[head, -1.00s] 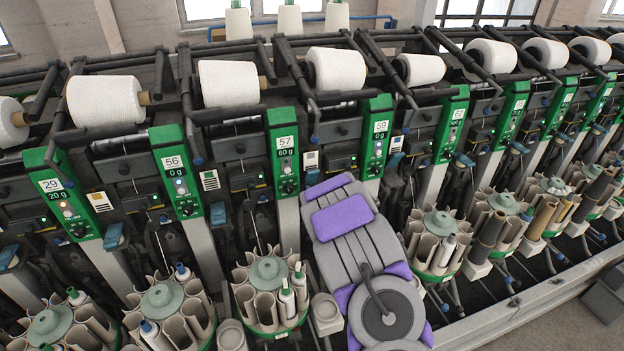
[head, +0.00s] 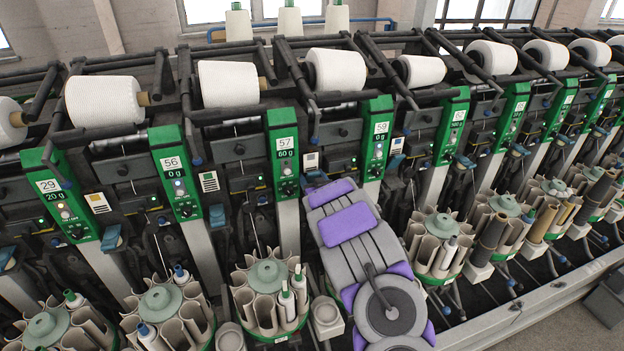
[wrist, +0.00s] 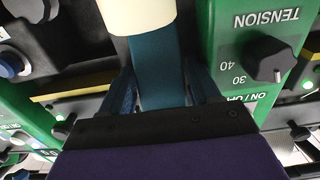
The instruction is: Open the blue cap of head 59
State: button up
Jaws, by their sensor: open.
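The green panel of head 59 (head: 378,137) reads "59" and "0 g" in the head view. A blue cap (head: 314,178) shows just above my purple and grey arm, between panels 57 and 59. Another blue cap (head: 397,162) is right of panel 59. In the wrist view, which is upside down, a wide teal-blue piece (wrist: 160,62), seemingly the cap, stands before my gripper (wrist: 163,88). My gripper is open, with dark blue finger-like parts on both sides of that piece. I cannot tell whether they touch it. My arm hides the gripper in the head view.
A green panel with a black tension knob (wrist: 268,58) is close on the wrist view's right; another green panel (wrist: 35,110) is on its left. A cream cylinder (wrist: 138,14) is at the top. Bobbin magazines (head: 268,285) stand below the heads.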

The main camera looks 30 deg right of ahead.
jog(key=shift+c, duration=0.4)
jog(key=c, duration=1.1)
jog(key=shift+o, duration=0.2)
jog(key=shift+s+a+f+t+h+b, duration=0.15)
jog(key=shift+s+f+t+h+b, duration=0.35)
jog(key=shift+t+b, duration=0.55)
jog(key=shift+s+t, duration=0.2)
jog(key=shift+t, duration=0.25)
